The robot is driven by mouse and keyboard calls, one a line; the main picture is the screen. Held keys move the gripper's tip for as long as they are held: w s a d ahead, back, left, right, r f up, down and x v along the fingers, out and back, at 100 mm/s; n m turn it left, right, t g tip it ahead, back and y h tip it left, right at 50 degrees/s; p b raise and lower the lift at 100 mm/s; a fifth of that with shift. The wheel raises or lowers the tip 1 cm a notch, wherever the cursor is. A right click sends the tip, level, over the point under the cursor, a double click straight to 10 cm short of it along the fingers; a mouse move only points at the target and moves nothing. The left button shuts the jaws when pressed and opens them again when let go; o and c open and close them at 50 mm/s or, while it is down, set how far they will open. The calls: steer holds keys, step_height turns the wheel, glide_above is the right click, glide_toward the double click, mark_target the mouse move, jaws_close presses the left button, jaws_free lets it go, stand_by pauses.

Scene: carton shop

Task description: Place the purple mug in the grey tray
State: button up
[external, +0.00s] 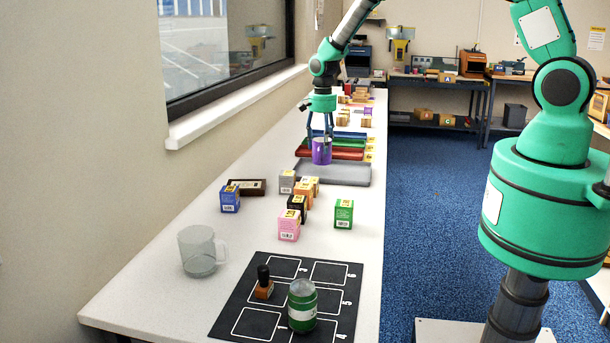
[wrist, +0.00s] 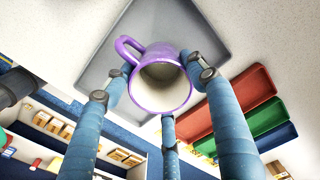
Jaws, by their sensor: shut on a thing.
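The purple mug (external: 321,151) is held upright between the fingers of my gripper (external: 322,134). In the wrist view the mug (wrist: 140,90) shows its pale, empty inside and its handle at the upper left, with my blue fingers (wrist: 160,92) around it. The grey tray (external: 334,173) lies on the white table just below and in front of the mug in the external view. In the wrist view the tray (wrist: 103,48) shows empty behind the mug. I cannot tell whether the mug touches the tray.
Red (external: 330,153), green and blue trays lie just behind the grey tray. Several small boxes (external: 297,203) stand nearer the camera. A clear mug (external: 200,252) and a black mat (external: 255,317) with a green jar (external: 302,305) and a stamp are at the front.

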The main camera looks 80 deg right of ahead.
mark_target(322, 152)
steer(key=shift+f, duration=1.7)
steer(key=shift+f, duration=0.15)
steer(key=o, duration=1.5)
steer(key=shift+c, duration=0.2)
step_height(322, 152, up, 12)
